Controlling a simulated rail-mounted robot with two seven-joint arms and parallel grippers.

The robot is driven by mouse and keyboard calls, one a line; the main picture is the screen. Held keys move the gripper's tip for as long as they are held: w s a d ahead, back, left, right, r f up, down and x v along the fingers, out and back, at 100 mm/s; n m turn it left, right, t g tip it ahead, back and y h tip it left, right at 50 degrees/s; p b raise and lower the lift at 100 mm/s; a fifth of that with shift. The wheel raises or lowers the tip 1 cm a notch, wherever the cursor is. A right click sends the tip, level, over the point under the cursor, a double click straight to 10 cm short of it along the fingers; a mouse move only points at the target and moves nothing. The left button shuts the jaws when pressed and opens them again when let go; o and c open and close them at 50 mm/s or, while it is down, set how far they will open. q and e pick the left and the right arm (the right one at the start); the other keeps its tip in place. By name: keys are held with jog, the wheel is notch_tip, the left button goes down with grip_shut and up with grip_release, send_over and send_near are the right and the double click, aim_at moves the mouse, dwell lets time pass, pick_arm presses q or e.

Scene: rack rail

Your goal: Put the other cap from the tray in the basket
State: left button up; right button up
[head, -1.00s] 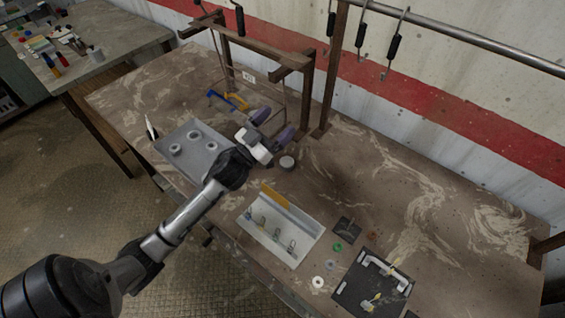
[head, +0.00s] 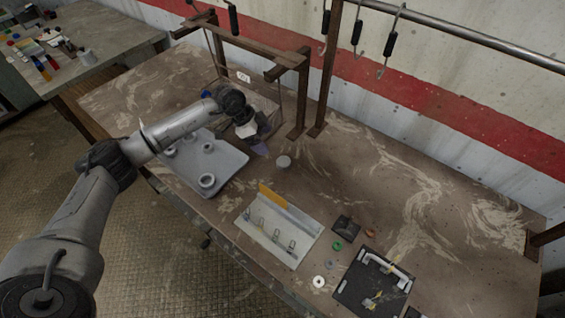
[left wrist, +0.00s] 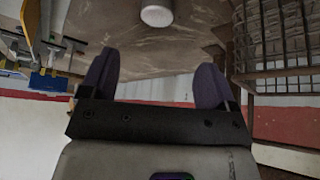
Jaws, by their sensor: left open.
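The grey tray (head: 228,160) lies at the left of the bench with several pale round, ring-like pieces on it, one (head: 207,180) near its front edge; which are caps I cannot tell. A wire-mesh basket (left wrist: 285,40) shows at the right there. My right gripper is out of view.
The bench at right is mostly clear.

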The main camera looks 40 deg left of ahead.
pick_arm(q)
send_over(284, 161)
jog(key=s+a, duration=0.2)
jog(key=a, duration=0.1)
jog(key=f, duration=0.5)
jog(key=shift+w+d+f+b, duration=0.15)
jog(key=shift+w+f+b, duration=0.1)
jog(key=shift+b, duration=0.1)
jog(key=shift+b+x, duration=0.6)
jog(key=shift+x, duration=2.1)
jog(key=shift+s+d, duration=0.1)
jog(key=shift+s, duration=0.05)
jog(key=shift+c, duration=0.7)
jog(key=c, duration=0.9)
jog(key=shift+r, duration=0.1)
